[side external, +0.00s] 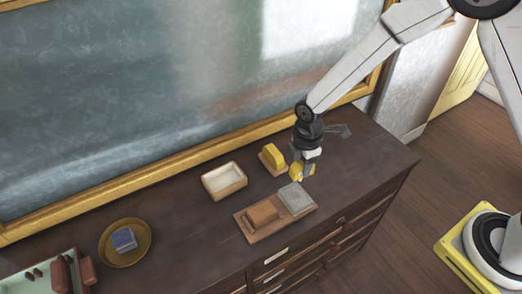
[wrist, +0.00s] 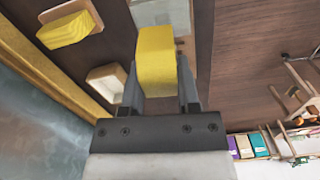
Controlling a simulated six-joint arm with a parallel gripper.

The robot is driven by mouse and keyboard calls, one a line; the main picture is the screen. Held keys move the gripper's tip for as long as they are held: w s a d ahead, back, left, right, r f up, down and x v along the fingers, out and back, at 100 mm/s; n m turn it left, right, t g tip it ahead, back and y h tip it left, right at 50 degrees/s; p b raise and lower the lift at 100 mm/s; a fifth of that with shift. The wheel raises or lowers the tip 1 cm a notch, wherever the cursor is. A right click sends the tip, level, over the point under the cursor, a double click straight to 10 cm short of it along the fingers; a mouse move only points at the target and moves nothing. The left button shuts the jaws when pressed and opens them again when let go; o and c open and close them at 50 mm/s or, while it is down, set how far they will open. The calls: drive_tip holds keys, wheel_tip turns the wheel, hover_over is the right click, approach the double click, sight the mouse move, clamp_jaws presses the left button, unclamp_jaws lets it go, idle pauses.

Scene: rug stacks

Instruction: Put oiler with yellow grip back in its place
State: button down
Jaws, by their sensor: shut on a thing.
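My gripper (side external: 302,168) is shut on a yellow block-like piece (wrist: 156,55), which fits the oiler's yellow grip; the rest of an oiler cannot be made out. In the side external view the held yellow piece (side external: 296,171) is just above and behind a grey block (side external: 296,198) on a wooden board (side external: 281,217). In the wrist view my gripper's fingers (wrist: 159,80) sit on either side of the yellow piece. Another yellow block (side external: 274,154) rests on a small wooden base to the left, and it also shows in the wrist view (wrist: 65,30).
Farther left are a round dish (side external: 108,247) with a blue block and a green tray (side external: 35,278). The dresser's right end (side external: 377,158) is largely clear.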

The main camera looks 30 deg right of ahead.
drive_tip(key=shift+a+f+n, duration=0.3)
drive_tip(key=shift+a+n, duration=0.15)
drive_tip(key=shift+n, duration=0.15)
drive_tip(key=shift+f, duration=0.15)
drive_tip(key=shift+f, duration=2.05)
drive_tip(key=shift+f, duration=1.7)
idle(0.8)
drive_tip(key=shift+c, duration=1.3)
unclamp_jaws()
drive_tip(key=shift+r, duration=3.9)
drive_tip(key=shift+s+d, duration=0.1)
